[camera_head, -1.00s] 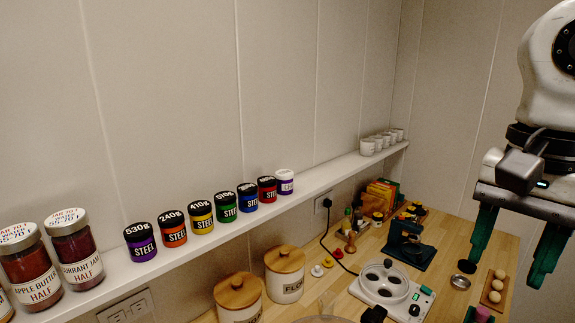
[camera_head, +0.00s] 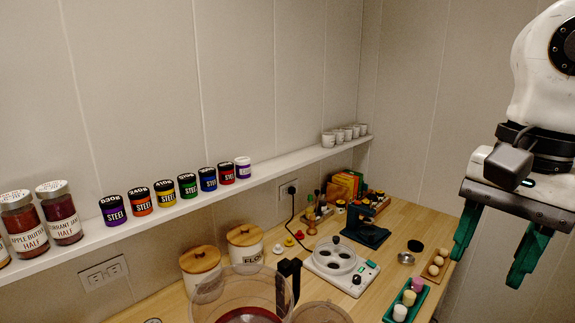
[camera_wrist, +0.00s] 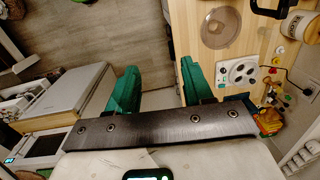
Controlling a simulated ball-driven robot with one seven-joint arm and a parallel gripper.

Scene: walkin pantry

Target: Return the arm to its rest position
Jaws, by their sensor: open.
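My gripper (camera_head: 497,247) hangs at the right of the head view with its two green fingers spread apart and nothing between them. It is raised in front of the pantry wall, to the right of the wooden counter (camera_head: 405,222). In the wrist view my gripper (camera_wrist: 160,92) also shows open and empty, with bare floor (camera_wrist: 100,40) visible beyond the fingers and the counter to the right. The white upper part of my arm runs up out of the head view.
A white shelf (camera_head: 290,159) along the wall holds jars, several colored weights and white cups.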

